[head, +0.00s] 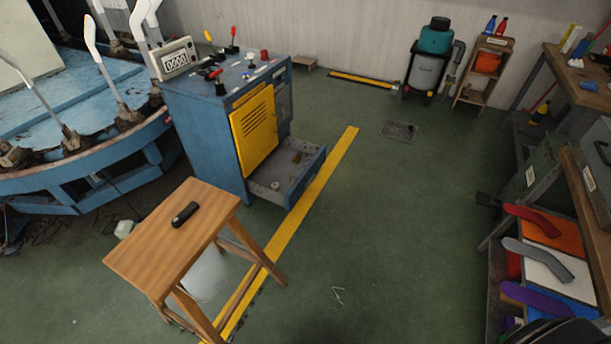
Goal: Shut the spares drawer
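The open drawer (307,180) is at the bottom of the blue control cabinet (205,135). It is pulled out toward the lower right, over the yellow floor line. A small pale round item (275,185) lies inside near its front left, and other small items lie farther back. The yellow panel door (254,130) above the drawer looks closed. Neither of my grippers shows in the head view.
A wooden stool (170,240) with a dark handheld object (185,214) on it stands in front of the cabinet, close to the drawer. A round blue machine (85,180) is at left. A workbench (582,95) stands at right. Green floor (400,220) right of the drawer is clear.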

